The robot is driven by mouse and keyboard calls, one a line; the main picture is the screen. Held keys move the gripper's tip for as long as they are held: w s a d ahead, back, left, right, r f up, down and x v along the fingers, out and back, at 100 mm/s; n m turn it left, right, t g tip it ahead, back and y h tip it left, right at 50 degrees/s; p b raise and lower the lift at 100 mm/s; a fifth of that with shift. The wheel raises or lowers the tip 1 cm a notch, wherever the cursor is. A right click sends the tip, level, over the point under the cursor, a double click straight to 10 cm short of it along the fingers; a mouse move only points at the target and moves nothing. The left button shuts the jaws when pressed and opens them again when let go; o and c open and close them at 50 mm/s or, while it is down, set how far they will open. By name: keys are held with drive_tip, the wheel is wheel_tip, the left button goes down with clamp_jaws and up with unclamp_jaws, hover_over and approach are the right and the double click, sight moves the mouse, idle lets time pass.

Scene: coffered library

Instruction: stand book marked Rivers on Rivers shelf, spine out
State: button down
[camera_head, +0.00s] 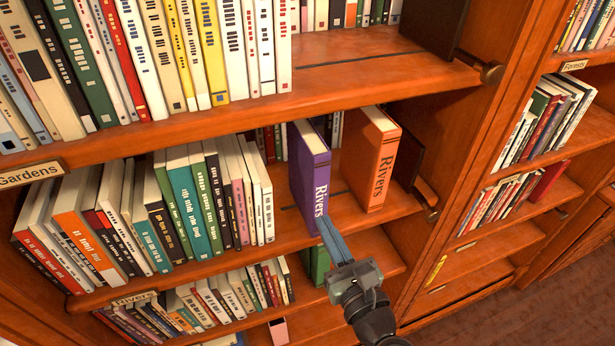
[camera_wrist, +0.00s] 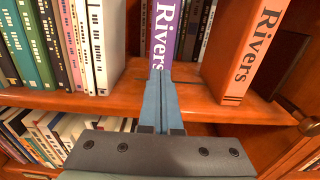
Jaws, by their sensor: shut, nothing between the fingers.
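A row of books (camera_head: 180,205) fills the shelf's left, with a gap before the purple book. A dark bookend (camera_head: 408,155) with a knob stands right of the orange book. The Gardens board (camera_head: 350,75) is above; a lower shelf holds more books. A Forests bay is at right.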

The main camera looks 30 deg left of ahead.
drive_tip(key=shift+w+a, duration=0.1)
drive_tip(key=shift+a, duration=0.1)
drive_tip(key=shift+x, duration=1.3)
drive_tip(key=shift+d, duration=0.1)
drive_tip(key=p+v, duration=0.2)
drive_tip(key=v, duration=0.4)
drive_tip(key=b+v, duration=0.2)
drive_tip(key=v, duration=1.1)
drive_tip(key=shift+b, duration=0.3)
